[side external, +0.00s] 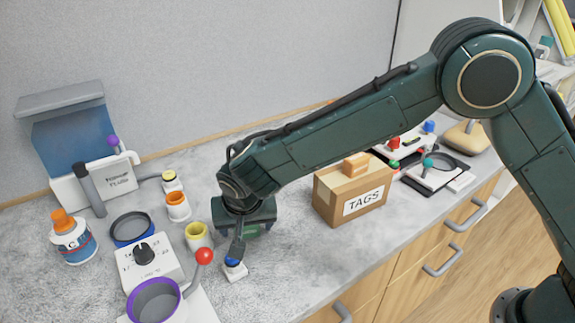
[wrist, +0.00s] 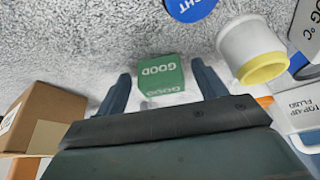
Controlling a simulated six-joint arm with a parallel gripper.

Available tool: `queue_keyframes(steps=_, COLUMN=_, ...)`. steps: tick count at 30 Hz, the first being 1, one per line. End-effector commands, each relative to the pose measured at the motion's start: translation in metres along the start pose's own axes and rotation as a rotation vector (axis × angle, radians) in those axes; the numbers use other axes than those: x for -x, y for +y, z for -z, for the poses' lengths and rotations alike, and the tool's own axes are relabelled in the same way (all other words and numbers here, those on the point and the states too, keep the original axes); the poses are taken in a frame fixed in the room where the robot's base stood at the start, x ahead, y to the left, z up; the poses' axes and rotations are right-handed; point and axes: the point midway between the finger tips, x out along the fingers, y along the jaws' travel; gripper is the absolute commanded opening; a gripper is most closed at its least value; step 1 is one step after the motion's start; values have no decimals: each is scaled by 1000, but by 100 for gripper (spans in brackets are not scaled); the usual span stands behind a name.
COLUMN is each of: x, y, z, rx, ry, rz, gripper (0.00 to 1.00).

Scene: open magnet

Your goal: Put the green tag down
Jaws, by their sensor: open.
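The green tag (wrist: 161,77), a block marked "GOOD", shows in the wrist view between the two fingers of my gripper (wrist: 162,88). The fingers are spread, with gaps visible on both sides of the tag. Whether the tag rests fully on the counter is hard to tell. The cardboard box labelled "TAGS" (side external: 332,208) stands to the right of my gripper; a box also shows at the left of the wrist view (wrist: 28,116).
A blue round piece (wrist: 190,7) with lettering lies near the tag. A yellow-rimmed cup (side external: 198,237), a red-knobbed lever (side external: 204,256) and a dial unit (side external: 146,258) stand close on the left. The counter's front edge is near; bare counter lies between gripper and box.

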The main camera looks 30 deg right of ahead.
Motion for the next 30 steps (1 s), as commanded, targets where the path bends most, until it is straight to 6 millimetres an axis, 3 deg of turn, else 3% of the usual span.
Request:
queue_keyframes(steps=8, x=19, y=-1, z=1, rx=1, ry=1, rz=3, gripper=70)
queue_keyframes(steps=24, x=101, y=-1, z=1, rx=0, ry=1, rz=3, gripper=70)
queue_keyframes(steps=30, x=118, y=0, z=1, rx=0, ry=1, rz=1, gripper=70)
